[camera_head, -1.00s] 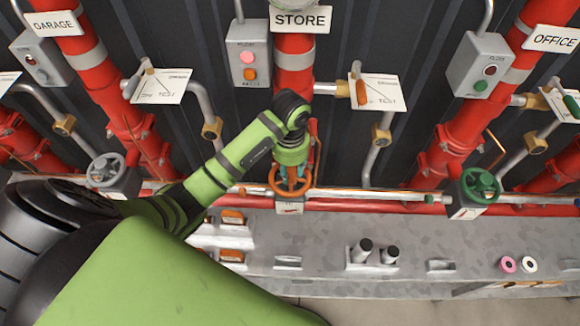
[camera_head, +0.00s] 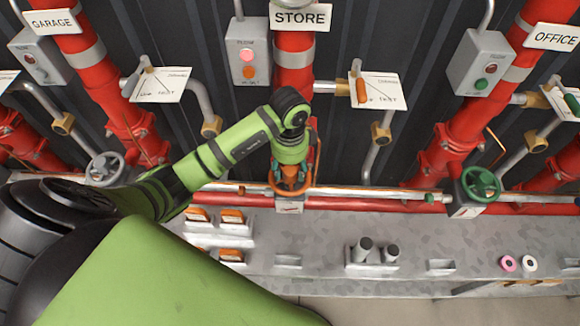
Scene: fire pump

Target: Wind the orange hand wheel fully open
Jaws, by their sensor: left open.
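The orange hand wheel (camera_head: 290,190) sits on the red pipe under the STORE sign, at the middle of the head view. My left arm comes in from the left, and its wrist hangs right above the wheel. My left gripper (camera_head: 291,177) points down at the wheel and is open. Its fingers are at the wheel's middle; the wrist partly hides them, and I cannot tell whether they touch the rim. The wrist also hides the far part of the wheel. My right gripper is not in view.
A grey hand wheel (camera_head: 105,169) stands left and a green hand wheel (camera_head: 480,185) right. An orange lever (camera_head: 362,90) and a switch box (camera_head: 248,52) flank the STORE pipe. A grey bench (camera_head: 325,272) with small parts runs below.

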